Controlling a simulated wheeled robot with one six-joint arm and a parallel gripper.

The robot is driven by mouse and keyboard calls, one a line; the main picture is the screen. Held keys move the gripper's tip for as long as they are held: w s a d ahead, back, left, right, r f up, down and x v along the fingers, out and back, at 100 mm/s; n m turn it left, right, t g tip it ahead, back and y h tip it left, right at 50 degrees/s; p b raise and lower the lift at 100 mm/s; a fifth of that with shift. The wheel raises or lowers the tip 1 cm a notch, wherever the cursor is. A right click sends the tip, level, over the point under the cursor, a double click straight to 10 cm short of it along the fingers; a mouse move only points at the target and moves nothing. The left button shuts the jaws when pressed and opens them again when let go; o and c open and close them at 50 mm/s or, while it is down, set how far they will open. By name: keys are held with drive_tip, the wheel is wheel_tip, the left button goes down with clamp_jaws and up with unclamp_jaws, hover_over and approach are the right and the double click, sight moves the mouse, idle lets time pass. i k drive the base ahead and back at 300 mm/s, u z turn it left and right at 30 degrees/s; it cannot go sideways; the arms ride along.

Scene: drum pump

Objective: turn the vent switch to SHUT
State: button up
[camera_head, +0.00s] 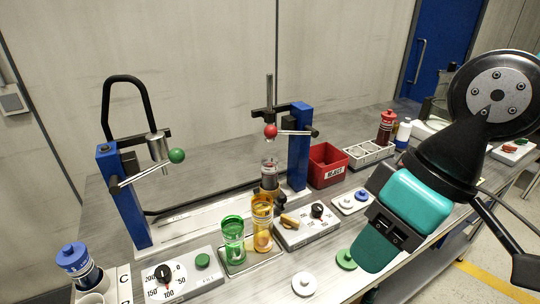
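A light grey control box (304,233) stands mid-bench and carries a black round knob (318,210) and a tan lever-like switch (289,220). Its lettering is too small to read, so I cannot tell which control is the vent switch or its setting. A second grey box (205,273) at front left has a black pointer knob (164,273) on a numbered dial and a green button (202,260). My teal gripper (372,252) hangs to the right of the mid-bench box, apart from it, pointing down-left. Its fingertips are not clear enough to show an opening.
A green cup (232,241) and an amber cup (262,222) stand left of the mid-bench box. Blue pump posts (299,148) and (124,197) rise behind. A red bin (326,164), a grey rack (368,155) and loose lids (305,284) surround the area.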

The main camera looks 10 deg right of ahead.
sight(289, 222)
drive_tip(key=u, duration=0.05)
drive_tip(key=k, duration=1.05)
drive_tip(key=z, duration=0.9)
drive_tip(key=i, duration=0.8)
drive_tip(key=u, duration=0.3)
drive_tip(key=i, duration=0.55)
drive_tip(key=u, duration=0.95)
drive_tip(key=i, duration=0.3)
drive_tip(key=u, duration=0.35)
